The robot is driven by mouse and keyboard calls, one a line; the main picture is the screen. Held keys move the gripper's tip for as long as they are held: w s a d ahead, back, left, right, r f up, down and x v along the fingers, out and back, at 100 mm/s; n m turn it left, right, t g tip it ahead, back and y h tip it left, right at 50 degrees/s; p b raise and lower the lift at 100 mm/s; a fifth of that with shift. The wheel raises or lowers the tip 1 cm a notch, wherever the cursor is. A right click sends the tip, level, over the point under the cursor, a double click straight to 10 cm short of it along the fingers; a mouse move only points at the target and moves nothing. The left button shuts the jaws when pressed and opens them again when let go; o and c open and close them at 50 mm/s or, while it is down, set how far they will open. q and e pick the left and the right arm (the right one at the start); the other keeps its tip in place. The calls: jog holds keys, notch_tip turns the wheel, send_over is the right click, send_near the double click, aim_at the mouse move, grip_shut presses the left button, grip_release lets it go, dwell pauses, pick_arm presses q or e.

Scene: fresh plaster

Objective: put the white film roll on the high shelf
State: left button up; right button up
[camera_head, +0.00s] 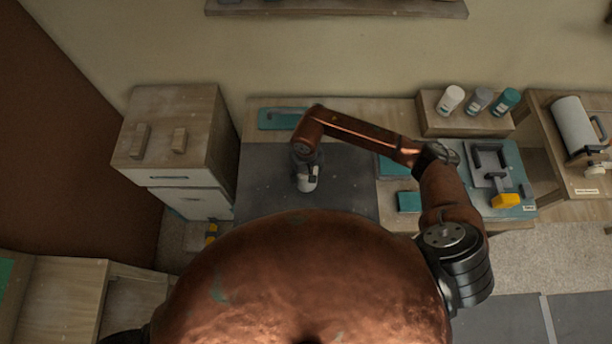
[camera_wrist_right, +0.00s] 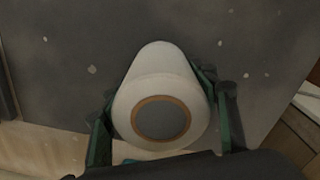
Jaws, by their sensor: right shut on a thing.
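The white film roll (camera_head: 307,181) is over the dark grey mat on the bench in the head view, partly hidden by my gripper. In the right wrist view the white film roll (camera_wrist_right: 160,80) shows its end, with a tan ring around a grey centre. My right gripper (camera_head: 305,168) is shut on it, with a green finger on each side in the wrist view. I cannot tell whether the roll touches the mat. The high shelf (camera_head: 335,11) is a wooden board on the back wall, cut off by the top edge. My left gripper is not in view.
A wooden cabinet (camera_head: 172,115) stands left of the mat (camera_head: 260,185). On the right, a wooden riser (camera_head: 440,122) bears several bottles. A teal tray (camera_head: 515,175) holds tools, and a large white cylinder (camera_head: 573,122) lies beyond. The wall below the high shelf is clear.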

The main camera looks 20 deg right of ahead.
jog(key=shift+f, duration=0.45)
jog(key=shift+f, duration=0.2)
jog(key=o, duration=1.4)
jog(key=shift+o, duration=0.2)
jog(key=shift+r, duration=0.15)
